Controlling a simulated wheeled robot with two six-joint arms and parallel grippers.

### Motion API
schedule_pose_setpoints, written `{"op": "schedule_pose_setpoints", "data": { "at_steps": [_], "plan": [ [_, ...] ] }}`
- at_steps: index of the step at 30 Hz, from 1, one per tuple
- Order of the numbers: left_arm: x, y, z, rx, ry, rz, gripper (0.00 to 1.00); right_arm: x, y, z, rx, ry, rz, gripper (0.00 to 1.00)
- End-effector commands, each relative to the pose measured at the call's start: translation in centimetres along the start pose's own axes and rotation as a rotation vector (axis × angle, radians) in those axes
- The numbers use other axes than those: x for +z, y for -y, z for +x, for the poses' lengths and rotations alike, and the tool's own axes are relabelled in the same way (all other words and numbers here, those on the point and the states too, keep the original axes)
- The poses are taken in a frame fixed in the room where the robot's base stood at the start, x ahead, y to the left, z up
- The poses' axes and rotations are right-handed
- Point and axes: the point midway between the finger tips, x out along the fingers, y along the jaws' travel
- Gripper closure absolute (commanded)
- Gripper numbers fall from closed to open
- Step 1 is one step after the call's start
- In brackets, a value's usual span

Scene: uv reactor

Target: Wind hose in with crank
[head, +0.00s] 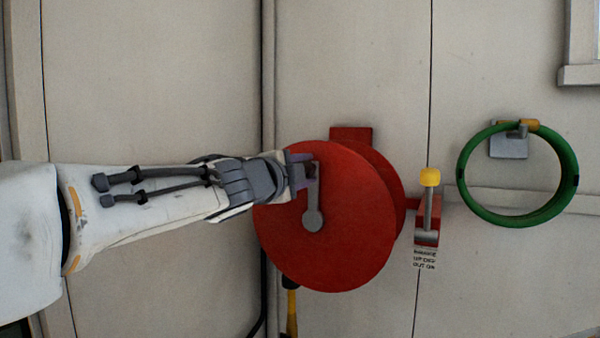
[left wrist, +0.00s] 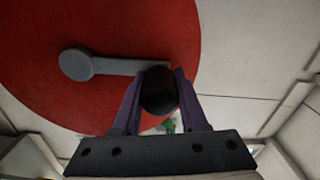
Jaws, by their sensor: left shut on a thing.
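A red hose reel (head: 350,240) is mounted on the wall in the middle of the head view, and its red disc (left wrist: 120,25) fills the upper left of the left wrist view. A grey crank arm (head: 313,215) runs from the disc's hub up to my left gripper (head: 302,170). In the left wrist view, the crank arm (left wrist: 110,66) lies to the left and ends at a dark round knob (left wrist: 158,92). My left gripper (left wrist: 157,95) is shut on that knob, one finger on each side. My right gripper is not in view. The hose is not clearly visible on the reel.
A lever with a yellow knob (head: 429,177) stands on a red valve right of the reel, above a small label (head: 424,258). A green ring (head: 467,187) hangs from a wall hook farther right. A dark pipe (head: 264,290) and a yellow-and-black nozzle (head: 291,310) are below the reel.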

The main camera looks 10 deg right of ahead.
Motion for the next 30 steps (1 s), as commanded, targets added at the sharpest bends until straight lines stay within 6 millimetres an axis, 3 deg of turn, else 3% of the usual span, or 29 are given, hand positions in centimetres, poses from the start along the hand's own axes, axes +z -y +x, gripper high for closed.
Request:
{"op": "schedule_pose_setpoints", "data": {
  "at_steps": [10,11,12,13,23,30],
  "plan": [
    [-0.5,0.1,-0.1,-0.004,-0.014,0.0,1.0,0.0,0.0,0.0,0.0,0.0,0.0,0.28],
    [-0.5,0.1,-0.1,-0.003,-0.013,0.0,0.5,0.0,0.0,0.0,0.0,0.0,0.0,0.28],
    [-0.4,0.1,-0.1,-0.003,-0.012,0.0,0.35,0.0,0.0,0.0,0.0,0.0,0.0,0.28],
    [-0.4,0.1,-0.1,-0.003,-0.011,0.0,0.28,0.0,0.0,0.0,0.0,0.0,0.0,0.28],
    [-0.1,0.0,-0.2,0.0,-0.003,0.0,0.28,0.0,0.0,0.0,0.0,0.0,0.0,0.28],
    [0.0,0.1,-3.5,-0.003,-0.002,0.001,0.28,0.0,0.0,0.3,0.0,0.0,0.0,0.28]
  ]
}}
